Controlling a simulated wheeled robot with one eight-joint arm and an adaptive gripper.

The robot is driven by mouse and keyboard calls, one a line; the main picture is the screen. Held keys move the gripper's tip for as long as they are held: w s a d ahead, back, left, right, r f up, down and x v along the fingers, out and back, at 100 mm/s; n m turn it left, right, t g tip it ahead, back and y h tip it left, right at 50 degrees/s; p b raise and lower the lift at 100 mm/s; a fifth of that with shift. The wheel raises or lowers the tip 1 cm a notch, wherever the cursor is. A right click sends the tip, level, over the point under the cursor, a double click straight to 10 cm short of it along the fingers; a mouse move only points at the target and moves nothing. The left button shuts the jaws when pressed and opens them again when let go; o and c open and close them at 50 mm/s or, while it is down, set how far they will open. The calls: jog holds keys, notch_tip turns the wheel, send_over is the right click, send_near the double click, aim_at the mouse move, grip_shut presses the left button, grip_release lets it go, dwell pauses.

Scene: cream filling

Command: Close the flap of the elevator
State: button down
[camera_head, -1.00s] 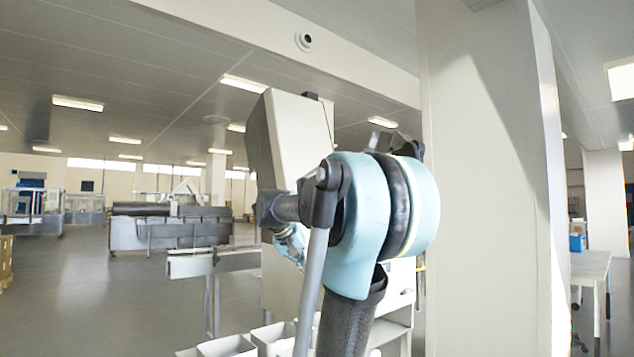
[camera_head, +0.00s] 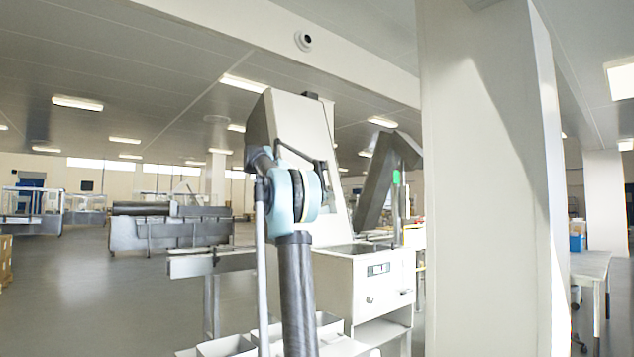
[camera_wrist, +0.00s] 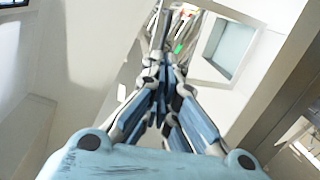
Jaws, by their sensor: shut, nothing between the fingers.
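A tall, pale, slanted machine housing (camera_head: 290,118) stands in the middle of the head view, with a grey inclined chute (camera_head: 376,185) to its right. I take these to be the elevator, but I cannot tell which part is its flap. In the wrist view a pale frame with a square grey-blue panel (camera_wrist: 230,50) shows right of my gripper. My gripper (camera_wrist: 162,60) is shut and empty; its blue-and-grey fingers meet at the tips. Contact with the machine cannot be judged. In the head view my arm hides the gripper.
A white cabinet (camera_head: 375,285) with a small display stands below the housing. White bins (camera_head: 228,346) sit low in front. A wide pale pillar (camera_head: 490,190) blocks the right side. A steel machine (camera_head: 170,232) stands farther left, with open floor (camera_head: 80,300) before it.

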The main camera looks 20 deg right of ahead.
jog(key=w+r+x, duration=0.1)
jog(key=x, duration=1.3)
jog(key=shift+w+r+t, duration=0.3)
jog(key=shift+w+r, duration=0.15)
jog(key=shift+r, duration=0.05)
